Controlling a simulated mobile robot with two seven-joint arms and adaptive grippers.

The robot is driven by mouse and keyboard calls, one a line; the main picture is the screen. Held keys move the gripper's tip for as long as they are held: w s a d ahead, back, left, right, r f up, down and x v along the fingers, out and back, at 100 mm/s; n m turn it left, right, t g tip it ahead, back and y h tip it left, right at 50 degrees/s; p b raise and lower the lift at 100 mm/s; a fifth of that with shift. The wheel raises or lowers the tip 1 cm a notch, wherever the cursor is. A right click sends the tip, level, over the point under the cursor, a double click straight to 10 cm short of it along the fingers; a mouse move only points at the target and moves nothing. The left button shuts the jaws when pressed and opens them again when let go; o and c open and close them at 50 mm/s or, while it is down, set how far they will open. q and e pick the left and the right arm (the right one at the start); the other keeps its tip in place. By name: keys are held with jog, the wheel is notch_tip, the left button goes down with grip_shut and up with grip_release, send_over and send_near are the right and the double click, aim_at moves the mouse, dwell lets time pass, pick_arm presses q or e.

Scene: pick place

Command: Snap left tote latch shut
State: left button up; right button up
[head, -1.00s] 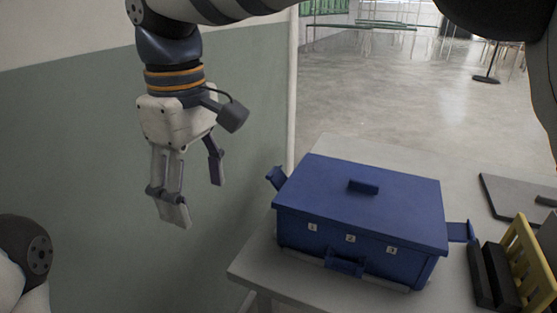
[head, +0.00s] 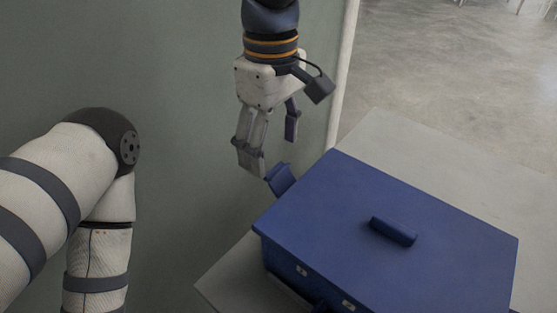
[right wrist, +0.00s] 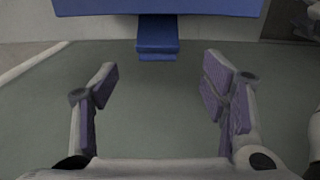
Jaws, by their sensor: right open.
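The blue tote (head: 390,215) has its lid on and a bar handle (head: 393,231) on top. Its left latch (head: 280,178) sticks out from the left side, tilted up and away from the wall. My right gripper (head: 270,140) is open and empty, pointing down just above and behind the latch. In the right wrist view, the latch (right wrist: 157,35) hangs out from the tote edge (right wrist: 215,8), centred ahead of the open fingers (right wrist: 160,88) and not touching them. My left arm shows at the left, its gripper out of frame.
The tote stands on a light table (head: 375,135) whose left edge is close to the latch. The air left of the tote is clear.

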aim_at(282, 172)
notch_tip(282, 172, down, 7)
jog(key=shift+w+d+r, duration=0.1)
jog(key=shift+r, duration=0.1)
jog(key=c, duration=1.2)
jog(key=shift+d+r+t+y+p, duration=0.3)
jog(key=shift+r+t+y+p, duration=0.3)
jog(key=shift+p, duration=0.4)
jog(key=shift+s+d+r+y, duration=0.15)
jog(key=shift+s+r+y, duration=0.1)
jog(key=shift+y, duration=0.15)
pick_arm(q)
jog(key=shift+t, duration=0.7)
jog(key=shift+w+r, duration=1.45)
jog(key=shift+w, duration=0.2)
pick_arm(e)
jog(key=shift+s+d+f+t+y, duration=0.25)
jog(key=shift+t+y, duration=0.25)
jog(key=shift+y, duration=0.3)
jog(key=o, duration=1.2)
